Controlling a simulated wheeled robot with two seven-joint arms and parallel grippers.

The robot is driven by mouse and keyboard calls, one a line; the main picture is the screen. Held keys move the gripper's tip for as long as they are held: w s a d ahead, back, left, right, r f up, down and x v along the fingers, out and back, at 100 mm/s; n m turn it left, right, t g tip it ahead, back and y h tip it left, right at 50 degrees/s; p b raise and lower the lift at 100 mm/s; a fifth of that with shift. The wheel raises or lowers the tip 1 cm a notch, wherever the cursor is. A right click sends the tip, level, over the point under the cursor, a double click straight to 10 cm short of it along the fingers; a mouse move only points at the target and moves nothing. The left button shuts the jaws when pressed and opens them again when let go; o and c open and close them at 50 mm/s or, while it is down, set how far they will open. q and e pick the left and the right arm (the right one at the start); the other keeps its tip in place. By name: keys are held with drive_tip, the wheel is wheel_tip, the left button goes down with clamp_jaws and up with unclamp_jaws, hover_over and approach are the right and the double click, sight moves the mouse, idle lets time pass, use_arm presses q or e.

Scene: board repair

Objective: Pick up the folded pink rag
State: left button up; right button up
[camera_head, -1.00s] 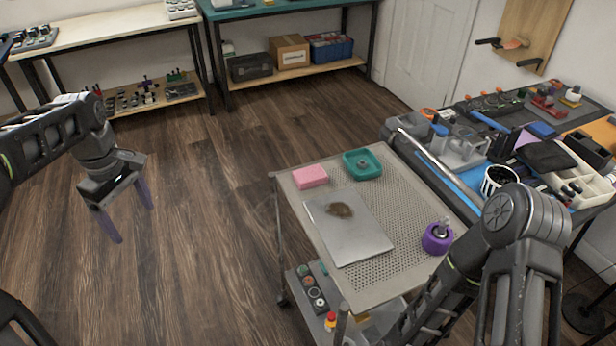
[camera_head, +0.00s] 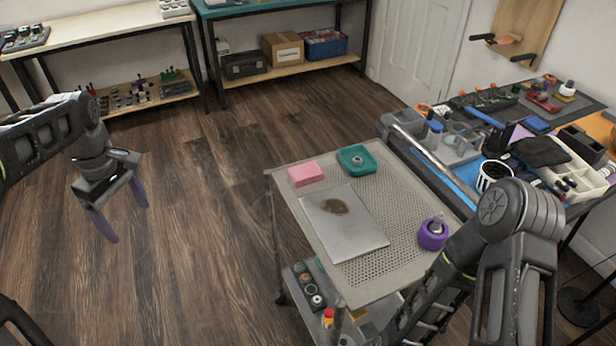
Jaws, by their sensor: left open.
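The folded pink rag (camera_head: 306,174) lies at the far left corner of the cart's perforated top (camera_head: 384,215). It sits beside a teal dish (camera_head: 357,159) and just behind a metal plate with a brown stain (camera_head: 343,222). My left gripper (camera_head: 125,221) hangs open and empty over the floor, well to the left of the cart and apart from the rag. My right arm comes in at the lower right, in front of the cart; its fingertips are not in view.
A purple roll-like item (camera_head: 433,234) stands at the cart's right edge. A cluttered workbench (camera_head: 437,180) is close on the right. A lower shelf holds a button box (camera_head: 309,287). The wooden floor (camera_head: 190,210) left of the cart is clear.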

idle(0.4)
use_arm(q)
drive_tip(key=s+d+f+m+h, duration=0.1)
drive_tip(key=d+f+m, duration=0.2)
drive_tip(key=d+f, duration=0.65)
drive_tip(key=s+d+f+m+h, duration=0.1)
drive_tip(key=d+f+m, duration=0.35)
drive_tip(key=f, duration=0.85)
drive_tip(key=s+d+f+m+h, duration=0.1)
drive_tip(key=s+d+f+m, duration=0.1)
drive_tip(key=s+d+f, duration=0.4)
drive_tip(key=s+d+f+m+h, duration=0.1)
drive_tip(key=s+d+f+m, duration=0.1)
drive_tip(key=s+d+f, duration=0.5)
drive_tip(key=s+d, duration=0.2)
drive_tip(key=s, duration=0.3)
drive_tip(key=shift+s+d+f+t, duration=0.15)
drive_tip(key=shift+s+d+t, duration=0.15)
drive_tip(key=shift+s+t, duration=0.1)
drive_tip(key=shift+m, duration=0.25)
